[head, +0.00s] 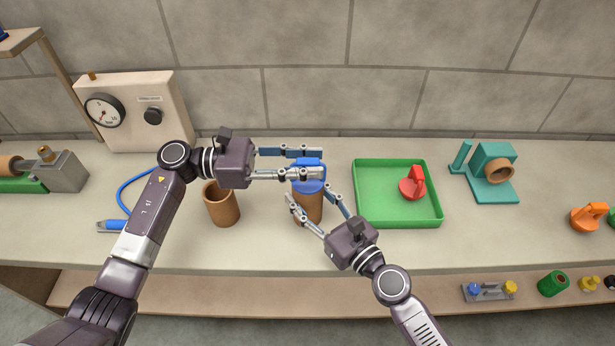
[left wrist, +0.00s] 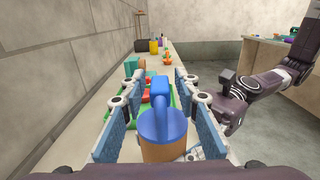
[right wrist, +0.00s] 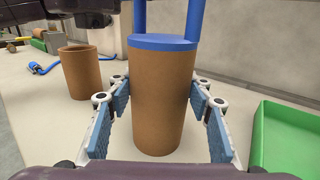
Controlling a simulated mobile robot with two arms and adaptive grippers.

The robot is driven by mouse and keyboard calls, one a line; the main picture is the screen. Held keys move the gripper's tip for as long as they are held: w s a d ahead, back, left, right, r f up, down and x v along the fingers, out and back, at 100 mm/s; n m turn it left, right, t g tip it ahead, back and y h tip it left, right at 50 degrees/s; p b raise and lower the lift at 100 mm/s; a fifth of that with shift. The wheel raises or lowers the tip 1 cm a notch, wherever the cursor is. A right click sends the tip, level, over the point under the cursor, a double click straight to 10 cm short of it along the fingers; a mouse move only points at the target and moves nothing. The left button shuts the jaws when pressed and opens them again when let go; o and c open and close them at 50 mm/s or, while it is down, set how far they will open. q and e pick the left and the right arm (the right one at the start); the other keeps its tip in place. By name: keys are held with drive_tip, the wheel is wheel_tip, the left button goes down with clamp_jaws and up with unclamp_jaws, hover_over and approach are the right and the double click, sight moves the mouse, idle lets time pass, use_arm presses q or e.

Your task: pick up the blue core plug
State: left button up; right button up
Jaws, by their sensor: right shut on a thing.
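The blue core plug (head: 309,186) sits on top of an upright brown core (head: 308,207). In the left wrist view the plug (left wrist: 163,125) shows a round cap with an upright handle. My left gripper (head: 318,162) is open, its fingers on either side of the plug's handle with gaps. My right gripper (head: 309,192) is shut on the brown core, which also stands between its fingers in the right wrist view (right wrist: 157,105). The plug's underside is hidden inside the core.
A second brown core (head: 221,206) stands open at the left, near a blue cable tool (head: 113,225). A green tray (head: 385,212) with a red plug (head: 412,186) lies to the right. A teal stand (head: 490,175) is beyond it. A gauge box (head: 135,108) stands at the back left.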

use_arm(q)
clamp_jaws()
wheel_tip(320, 180, up, 10)
drive_tip(key=shift+r, duration=0.1)
use_arm(e)
drive_tip(key=o, duration=1.3)
drive_tip(key=shift+c, duration=0.2)
drive_tip(key=shift+s, duration=0.1)
